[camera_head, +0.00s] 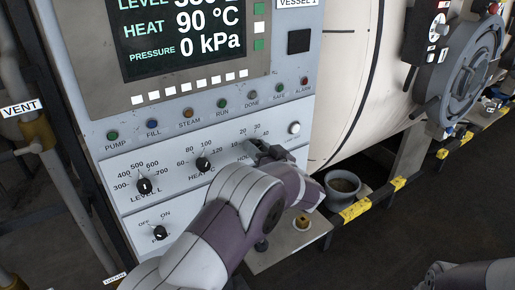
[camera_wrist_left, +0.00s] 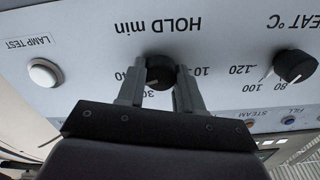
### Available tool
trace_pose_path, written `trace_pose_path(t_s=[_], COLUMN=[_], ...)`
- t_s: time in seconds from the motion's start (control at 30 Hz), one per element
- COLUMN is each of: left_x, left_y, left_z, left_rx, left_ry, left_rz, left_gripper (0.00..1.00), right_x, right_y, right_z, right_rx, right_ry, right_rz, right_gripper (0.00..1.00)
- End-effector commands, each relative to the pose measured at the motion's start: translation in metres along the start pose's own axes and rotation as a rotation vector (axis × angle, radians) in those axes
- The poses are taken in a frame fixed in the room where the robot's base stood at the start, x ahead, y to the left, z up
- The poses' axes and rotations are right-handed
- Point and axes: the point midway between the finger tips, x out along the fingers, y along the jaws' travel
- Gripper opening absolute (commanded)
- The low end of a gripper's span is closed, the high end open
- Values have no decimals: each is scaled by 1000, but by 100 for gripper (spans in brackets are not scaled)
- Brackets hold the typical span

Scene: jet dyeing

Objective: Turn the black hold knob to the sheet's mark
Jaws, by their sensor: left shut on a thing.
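The black hold knob (camera_wrist_left: 161,72) sits under the upside-down HOLD min label in the left wrist view. My left gripper (camera_wrist_left: 160,85) has one finger on each side of it and is shut on it. Scale numbers 10, 30 and 40 show around the knob; its exact pointer direction is hard to read. In the head view my left gripper (camera_head: 268,152) is at the panel's lower right and hides the knob; the scale numbers show above it. No sheet can be made out. Part of my right arm (camera_head: 470,275) shows at the bottom right; its jaw state is unclear.
The heat knob (camera_head: 203,164) and level knob (camera_head: 144,186) are left of my gripper, with an OFF/ON switch (camera_head: 160,232) below. The white lamp test button (camera_head: 295,128) is close on the right. A grey bucket (camera_head: 342,188) stands right of the panel.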

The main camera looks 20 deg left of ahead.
Motion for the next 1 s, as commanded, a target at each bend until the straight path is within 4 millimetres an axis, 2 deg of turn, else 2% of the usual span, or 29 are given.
trace_pose_path(t_s=[0.37, 1.0], left_x=[0, 0], left_y=[0, -1], left_z=[2, 5], left_rx=[-171, -774], left_ry=[1, 2], left_rz=[0, 0], left_gripper=[5, 5], right_x=[16, 74], right_y=[0, 0], right_z=[2, 9], right_rx=[0, 0], right_ry=[0, 0], right_rz=[0, 0], right_gripper=[43, 43])
